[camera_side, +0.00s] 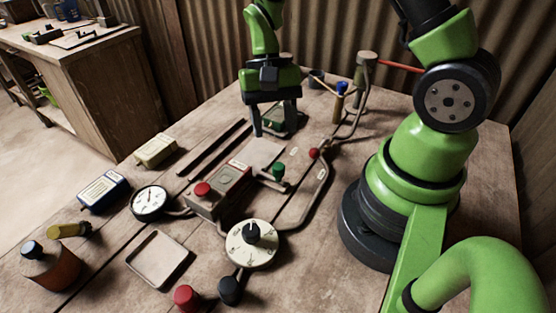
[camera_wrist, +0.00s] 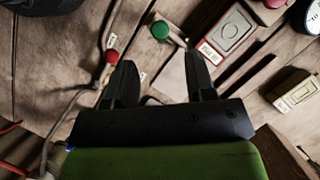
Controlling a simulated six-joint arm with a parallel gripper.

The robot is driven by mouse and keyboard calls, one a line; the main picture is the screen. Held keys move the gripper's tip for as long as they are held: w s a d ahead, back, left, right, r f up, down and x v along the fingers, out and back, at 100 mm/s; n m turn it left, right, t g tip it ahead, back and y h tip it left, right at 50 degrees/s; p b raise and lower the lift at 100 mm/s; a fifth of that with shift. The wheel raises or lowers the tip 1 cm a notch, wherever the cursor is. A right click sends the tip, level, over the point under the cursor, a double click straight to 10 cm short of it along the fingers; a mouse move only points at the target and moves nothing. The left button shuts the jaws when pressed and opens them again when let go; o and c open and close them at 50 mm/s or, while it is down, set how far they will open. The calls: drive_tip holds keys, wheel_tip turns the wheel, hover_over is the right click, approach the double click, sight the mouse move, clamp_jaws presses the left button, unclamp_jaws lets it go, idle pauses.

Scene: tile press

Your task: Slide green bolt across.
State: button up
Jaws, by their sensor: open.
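The green bolt knob (camera_side: 278,169) stands upright on the bench, to the right of the red-button box in the side view. In the wrist view the green knob (camera_wrist: 160,29) is beyond my fingertips, roughly between their lines. My gripper (camera_side: 274,131) points down above the bench, behind the green knob and apart from it. In the wrist view my gripper (camera_wrist: 160,60) has its two dark fingers spread wide with nothing between them. The shaft or slot under the green knob is too small to make out clearly.
A red knob (camera_side: 314,153) stands on a pipe to the right of the green one. The red-button box (camera_side: 217,190) is to its left, the dial (camera_side: 252,244) in front. A post (camera_side: 363,75) stands behind on the right. The shallow tray (camera_side: 159,258) is empty.

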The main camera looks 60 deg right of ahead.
sight(278, 165)
drive_tip(key=x, duration=0.7)
drive_tip(key=shift+s+f, duration=0.15)
drive_tip(key=shift+f, duration=0.15)
clamp_jaws()
